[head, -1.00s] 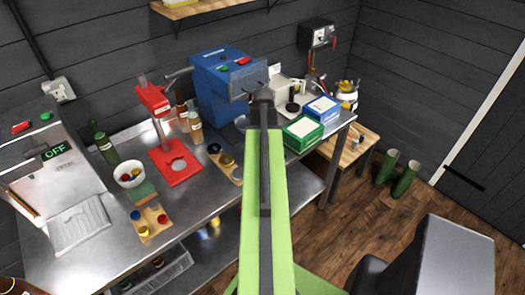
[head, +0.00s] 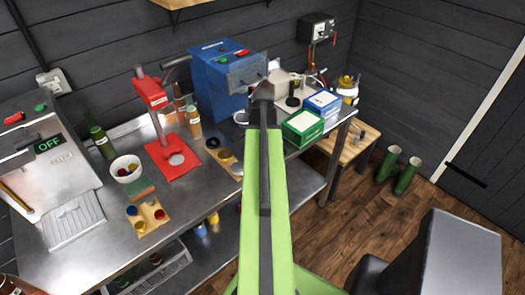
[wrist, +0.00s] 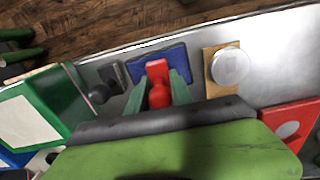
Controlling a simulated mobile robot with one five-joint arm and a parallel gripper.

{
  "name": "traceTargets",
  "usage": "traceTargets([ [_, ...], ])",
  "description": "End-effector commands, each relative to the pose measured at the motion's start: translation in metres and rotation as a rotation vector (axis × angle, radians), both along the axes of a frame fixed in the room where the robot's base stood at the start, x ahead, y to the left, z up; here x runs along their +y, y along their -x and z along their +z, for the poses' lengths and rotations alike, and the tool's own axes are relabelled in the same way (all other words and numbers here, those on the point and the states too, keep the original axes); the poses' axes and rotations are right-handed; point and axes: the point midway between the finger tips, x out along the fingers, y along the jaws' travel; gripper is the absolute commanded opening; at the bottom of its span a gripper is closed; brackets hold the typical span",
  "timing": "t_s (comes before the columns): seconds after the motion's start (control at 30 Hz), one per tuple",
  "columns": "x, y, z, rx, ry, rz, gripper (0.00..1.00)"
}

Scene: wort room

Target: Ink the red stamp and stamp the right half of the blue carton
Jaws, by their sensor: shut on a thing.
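In the wrist view my gripper (wrist: 161,86) is shut on the red stamp (wrist: 158,93), with a green finger on each side of it. The stamp is over a flat dark blue pad (wrist: 135,69); I cannot tell whether it touches it. The blue carton (head: 323,101) with a white top stands at the right end of the bench in the head view, behind the green carton (head: 303,127). Only a blue corner of it shows at the wrist view's lower left (wrist: 12,158). In the head view my arm hides the pad and the stamp.
A black-knobbed stamp (wrist: 98,93) stands left of the pad, between it and the green carton. A wooden board with a pale round jar (wrist: 230,67) lies to the right. A red press (head: 173,165) and a blue machine (head: 220,85) stand further left on the bench.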

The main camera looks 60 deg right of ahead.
Motion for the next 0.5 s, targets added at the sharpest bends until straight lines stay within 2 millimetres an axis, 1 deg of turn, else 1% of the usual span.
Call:
traceTargets([
  [0.5,0.0004,-0.0005,-0.0067,0.000,0.000,0.001,0.01],
])
